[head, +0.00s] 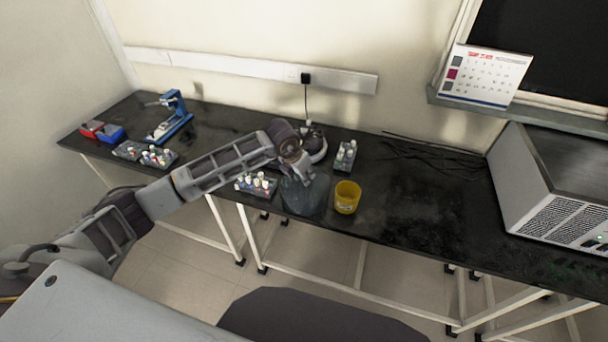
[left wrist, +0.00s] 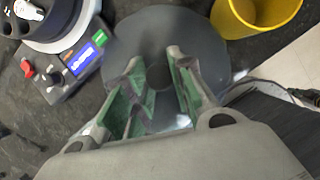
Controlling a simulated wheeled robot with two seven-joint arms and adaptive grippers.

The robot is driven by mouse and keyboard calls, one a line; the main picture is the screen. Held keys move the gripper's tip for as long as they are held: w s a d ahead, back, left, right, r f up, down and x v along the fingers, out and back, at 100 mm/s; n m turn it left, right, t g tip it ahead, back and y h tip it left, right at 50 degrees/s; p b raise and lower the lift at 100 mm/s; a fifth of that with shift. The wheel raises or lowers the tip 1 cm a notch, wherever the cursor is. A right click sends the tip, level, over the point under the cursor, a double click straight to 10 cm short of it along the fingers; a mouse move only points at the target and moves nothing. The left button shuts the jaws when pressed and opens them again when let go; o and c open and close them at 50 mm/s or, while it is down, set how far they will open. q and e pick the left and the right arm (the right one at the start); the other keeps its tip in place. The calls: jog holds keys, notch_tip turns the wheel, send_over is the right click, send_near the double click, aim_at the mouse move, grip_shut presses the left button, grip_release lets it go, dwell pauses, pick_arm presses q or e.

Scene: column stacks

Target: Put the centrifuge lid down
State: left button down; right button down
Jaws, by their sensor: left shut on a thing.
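The centrifuge lid is a dark grey, see-through round disc (head: 303,197) at the front edge of the bench in the head view. In the left wrist view the lid (left wrist: 158,30) lies under my fingers. My left gripper (head: 300,176) is shut on the lid's middle; its green-padded fingers (left wrist: 156,85) stand on either side of the centre knob. The lid overlaps the bench edge in the picture; I cannot tell whether it touches the bench. The centrifuge (head: 316,146) stands behind the gripper, partly hidden. Its blue display (left wrist: 82,60) shows in the left wrist view. My right gripper is out of view.
A yellow cup (head: 347,197) stands close right of the lid. A tube rack (head: 256,185) is close left, and another rack (head: 345,156) is behind. Cables (head: 430,155) lie farther right. The bench (head: 420,205) is clear between the cup and the grey machine (head: 560,190).

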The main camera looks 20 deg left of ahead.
pick_arm(q)
jog(key=c, duration=1.2)
grip_release()
jog(key=shift+c, duration=0.2)
jog(key=shift+r, duration=0.1)
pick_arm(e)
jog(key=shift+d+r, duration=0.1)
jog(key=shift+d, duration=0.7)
pick_arm(q)
jog(key=shift+s+a+r, duration=0.15)
jog(key=shift+s+r, duration=0.05)
jog(key=shift+r, duration=0.4)
jog(key=v, duration=1)
jog(key=shift+s+r+b, duration=0.2)
jog(key=shift+r+b, duration=0.05)
jog(key=shift+b, duration=0.2)
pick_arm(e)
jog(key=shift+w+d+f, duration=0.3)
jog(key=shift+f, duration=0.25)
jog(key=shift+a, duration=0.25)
